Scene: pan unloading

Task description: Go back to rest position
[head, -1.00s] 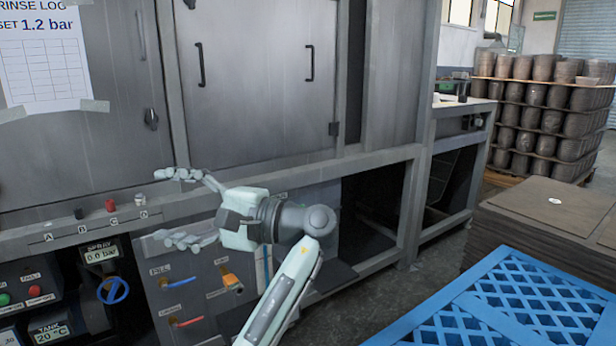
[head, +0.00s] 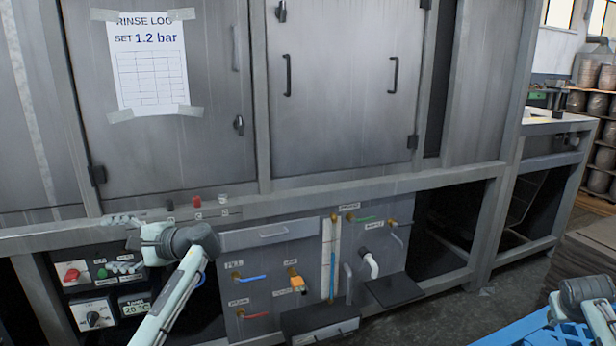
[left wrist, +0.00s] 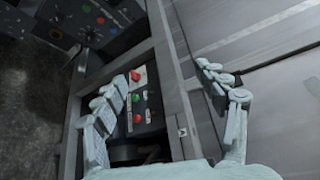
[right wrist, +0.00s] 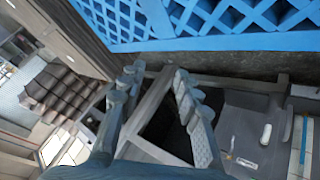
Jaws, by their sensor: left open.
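My left gripper (head: 120,244) is at the left in the head view, in front of the control panel below the cabinet ledge. Its fingers are spread in the left wrist view (left wrist: 160,72), with nothing between them. My right arm shows at the lower right of the head view, over the blue lattice pallet (head: 525,328). In the right wrist view my right gripper (right wrist: 158,70) has its fingers apart and holds nothing. Whether either arm is at its rest position cannot be told.
The grey cabinet (head: 345,90) with a rinse log sheet (head: 150,70) fills the front. Below are a valve panel (head: 285,265) and a control box with knobs (head: 92,318). Stacked brown sheets (head: 590,255) stand at the right. Dark floor lies between cabinet and pallet.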

